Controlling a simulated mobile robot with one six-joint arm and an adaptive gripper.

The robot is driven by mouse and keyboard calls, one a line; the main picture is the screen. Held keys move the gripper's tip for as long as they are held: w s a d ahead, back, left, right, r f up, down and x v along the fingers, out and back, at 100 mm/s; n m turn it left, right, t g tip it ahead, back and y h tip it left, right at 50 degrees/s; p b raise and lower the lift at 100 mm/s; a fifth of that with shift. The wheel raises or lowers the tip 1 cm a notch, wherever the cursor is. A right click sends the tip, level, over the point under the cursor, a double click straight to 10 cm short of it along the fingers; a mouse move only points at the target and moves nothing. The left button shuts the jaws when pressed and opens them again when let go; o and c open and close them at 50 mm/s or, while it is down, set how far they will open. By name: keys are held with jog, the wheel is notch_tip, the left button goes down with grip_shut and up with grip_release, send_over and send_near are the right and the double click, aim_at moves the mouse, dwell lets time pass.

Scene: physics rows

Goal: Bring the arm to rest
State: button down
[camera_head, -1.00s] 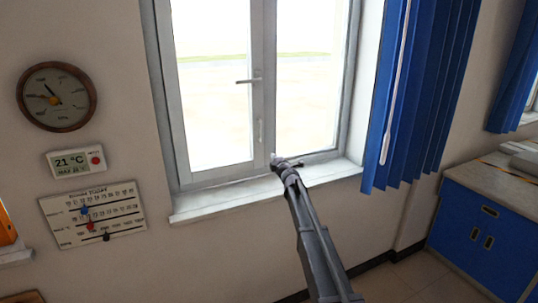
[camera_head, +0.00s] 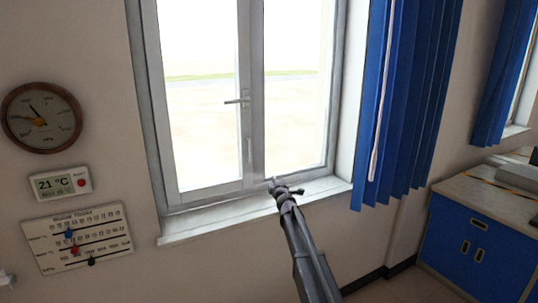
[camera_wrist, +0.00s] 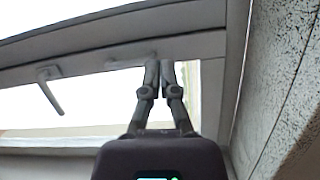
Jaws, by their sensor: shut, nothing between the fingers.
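My arm reaches up from the bottom of the head view toward the window. My gripper (camera_head: 273,183) is at its far end, in front of the lower window frame and close to the sill. In the wrist view my gripper (camera_wrist: 159,64) has its two fingers together with nothing between them. The fingertips overlap the window frame in the picture; I cannot tell whether they touch it.
The window (camera_head: 205,120) is shut, with a handle (camera_head: 238,100) that also shows in the wrist view (camera_wrist: 50,90). A white sill (camera_head: 215,222) runs below. Blue curtains (camera_head: 405,110) hang right of it. A blue cabinet (camera_head: 470,245) stands at right. A round gauge (camera_head: 42,118) hangs at left.

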jog(key=s+d+f+m+g+h, duration=0.3)
jog(key=s+d+f+m+h, duration=0.2)
jog(key=s+d+m, duration=0.35)
jog(key=s+d+f+m+g+h, duration=0.4)
jog(key=s+d+m, duration=0.2)
jog(key=s+d, duration=0.45)
jog(key=s+a+f+m+g+y, duration=0.1)
jog(key=s+f+g, duration=0.2)
jog(key=s, duration=0.7)
jog(key=s+a+f+m+g+y, duration=0.1)
jog(key=s+f+m+g+y, duration=0.1)
jog(key=s, duration=0.9)
jog(key=s+a+f+m+g+y, duration=0.1)
jog(key=s+f+g, duration=0.3)
jog(key=s, duration=0.7)
jog(key=shift+s+a+f+g+y, duration=0.25)
jog(key=shift+a+f+g+y, duration=0.25)
jog(key=shift+g, duration=0.4)
jog(key=shift+d+r+m, duration=0.1)
jog(key=shift+m, duration=0.15)
